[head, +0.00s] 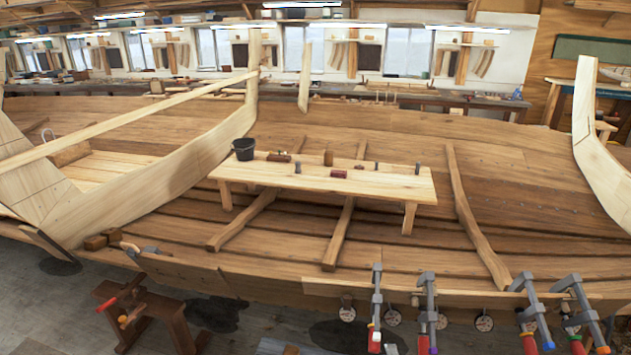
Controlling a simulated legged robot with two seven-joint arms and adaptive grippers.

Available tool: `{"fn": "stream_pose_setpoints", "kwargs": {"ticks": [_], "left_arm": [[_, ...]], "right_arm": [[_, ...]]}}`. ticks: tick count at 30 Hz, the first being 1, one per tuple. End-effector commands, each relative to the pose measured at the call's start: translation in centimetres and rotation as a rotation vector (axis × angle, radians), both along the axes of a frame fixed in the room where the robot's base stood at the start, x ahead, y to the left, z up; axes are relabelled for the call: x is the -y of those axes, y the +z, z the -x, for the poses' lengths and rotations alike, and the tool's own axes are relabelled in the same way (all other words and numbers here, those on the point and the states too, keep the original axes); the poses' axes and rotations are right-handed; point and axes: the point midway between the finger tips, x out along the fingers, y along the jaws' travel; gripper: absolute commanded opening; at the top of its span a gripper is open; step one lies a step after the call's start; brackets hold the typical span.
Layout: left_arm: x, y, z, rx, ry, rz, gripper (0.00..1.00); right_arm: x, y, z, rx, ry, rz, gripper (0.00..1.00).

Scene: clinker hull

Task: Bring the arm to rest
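Neither of my arms nor my grippers shows in the head view. The task names no other object. A pale wooden bench (400,186) stands inside the wooden hull (380,130) near the middle of the picture. On it are a dark bucket (243,149) at the left end, a dark red block (338,174), an upright brown block (328,158) and several small dark pieces. What the small pieces are is too small to tell.
Several clamps with red handles (375,310) grip the hull's near edge at lower right. A small brown wooden stand (140,315) with a red-handled tool is at lower left. Curved timbers (470,220) cross the hull. Grey floor (40,300) is open at the far left.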

Motion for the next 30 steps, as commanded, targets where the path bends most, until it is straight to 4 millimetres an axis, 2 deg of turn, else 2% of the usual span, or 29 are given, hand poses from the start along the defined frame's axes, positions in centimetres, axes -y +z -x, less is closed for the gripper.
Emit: {"fn": "stream_pose_setpoints", "kwargs": {"ticks": [1, 3, 7, 9, 12, 15, 20, 26, 30], "left_arm": [[0.0, 0.0, 0.0, 0.001, 0.0, 0.0, 0.33], [0.0, 0.0, -0.1, 0.001, 0.0, 0.0, 0.33], [0.0, 0.0, -0.1, 0.002, 0.0, 0.0, 0.33], [0.0, 0.0, -0.1, 0.003, 0.0, 0.001, 0.33], [0.0, 0.0, -0.1, 0.003, -0.001, 0.001, 0.33], [0.0, 0.0, -0.1, 0.003, -0.001, 0.001, 0.33], [0.0, 0.0, -0.2, 0.003, -0.001, 0.001, 0.33], [0.0, 0.0, -0.2, 0.004, -0.001, 0.001, 0.33], [0.0, 0.0, -0.2, 0.003, -0.001, 0.001, 0.33]], "right_arm": [[1.4, -3.8, 1.8, -0.154, -0.067, -0.162, 0.43], [2.9, -8.6, 4.7, -0.354, -0.172, -0.37, 0.43], [4.1, -15.2, 10.7, -0.644, -0.355, -0.655, 0.43], [4.3, -17.6, 13.7, -0.759, -0.44, -0.76, 0.43], [4.2, -20.0, 17.8, -0.898, -0.552, -0.878, 0.43], [4.0, -21.7, 21.6, -1.016, -0.658, -0.97, 0.43], [3.3, -23.3, 27.3, -1.182, -0.821, -1.086, 0.43], [3.1, -29.8, 26.2, -1.208, -0.842, -1.075, 0.43], [3.0, -35.1, 26.0, -1.227, -0.852, -1.064, 0.43]]}}
